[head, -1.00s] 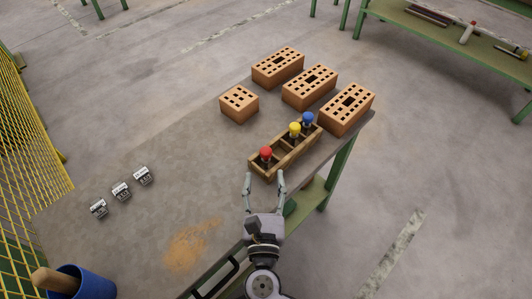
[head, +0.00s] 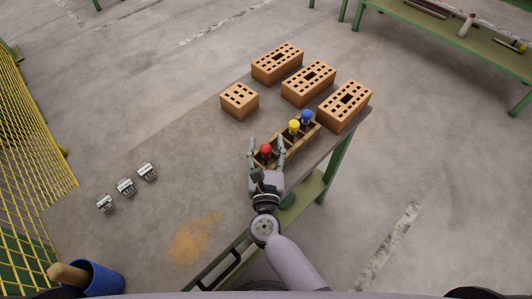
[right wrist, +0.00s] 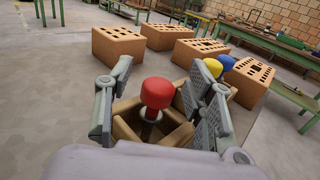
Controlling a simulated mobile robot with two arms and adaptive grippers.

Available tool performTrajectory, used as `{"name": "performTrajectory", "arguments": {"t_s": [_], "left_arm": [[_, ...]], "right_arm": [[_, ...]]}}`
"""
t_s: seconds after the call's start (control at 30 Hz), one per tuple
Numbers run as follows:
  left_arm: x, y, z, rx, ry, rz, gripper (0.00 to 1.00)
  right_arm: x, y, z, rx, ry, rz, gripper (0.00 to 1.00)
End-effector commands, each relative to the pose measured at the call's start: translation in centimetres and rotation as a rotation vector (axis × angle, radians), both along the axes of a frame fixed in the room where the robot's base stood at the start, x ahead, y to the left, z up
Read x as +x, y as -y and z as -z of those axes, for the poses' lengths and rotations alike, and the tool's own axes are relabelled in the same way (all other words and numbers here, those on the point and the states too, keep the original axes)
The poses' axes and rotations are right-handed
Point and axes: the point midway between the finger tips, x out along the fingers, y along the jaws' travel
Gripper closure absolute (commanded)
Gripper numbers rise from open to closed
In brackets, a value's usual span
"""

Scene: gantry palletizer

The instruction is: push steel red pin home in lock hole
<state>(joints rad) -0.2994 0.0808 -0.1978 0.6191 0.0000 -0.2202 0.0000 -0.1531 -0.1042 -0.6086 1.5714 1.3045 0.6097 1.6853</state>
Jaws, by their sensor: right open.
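The red pin (head: 266,149) stands upright in the near-left compartment of a wooden divided box (head: 287,148). In the right wrist view the red pin (right wrist: 158,95) shows a red knob on a dark shank, between the fingers and apart from them. My right gripper (head: 266,144) is open, with one finger on each side of the red knob. In the right wrist view the right gripper (right wrist: 160,100) has its pads spread wide. I cannot make out a lock hole. My left gripper is not in view.
A yellow pin (head: 294,126) and a blue pin (head: 306,117) stand in the same box. Several bricks (head: 308,82) lie behind it. Three small metal blocks (head: 126,186) sit at the left of the table (head: 190,150). A blue bucket (head: 100,280) is at the near left.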

Motion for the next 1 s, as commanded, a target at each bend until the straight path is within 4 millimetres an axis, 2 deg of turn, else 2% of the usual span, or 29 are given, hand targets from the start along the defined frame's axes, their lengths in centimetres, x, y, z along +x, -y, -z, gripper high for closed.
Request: {"name": "performTrajectory", "arguments": {"t_s": [0.07, 0.77, 1.0], "left_arm": [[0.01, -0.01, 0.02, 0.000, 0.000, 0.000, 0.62], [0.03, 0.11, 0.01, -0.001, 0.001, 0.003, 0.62], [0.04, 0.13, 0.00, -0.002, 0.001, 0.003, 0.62]], "right_arm": [[-0.02, -0.01, 0.00, 0.000, 0.000, 0.000, 0.53], [-0.05, -0.02, -0.02, 0.000, 0.001, 0.000, 1.00], [-0.04, -0.02, -0.06, 0.000, 0.001, 0.000, 1.00]]}}
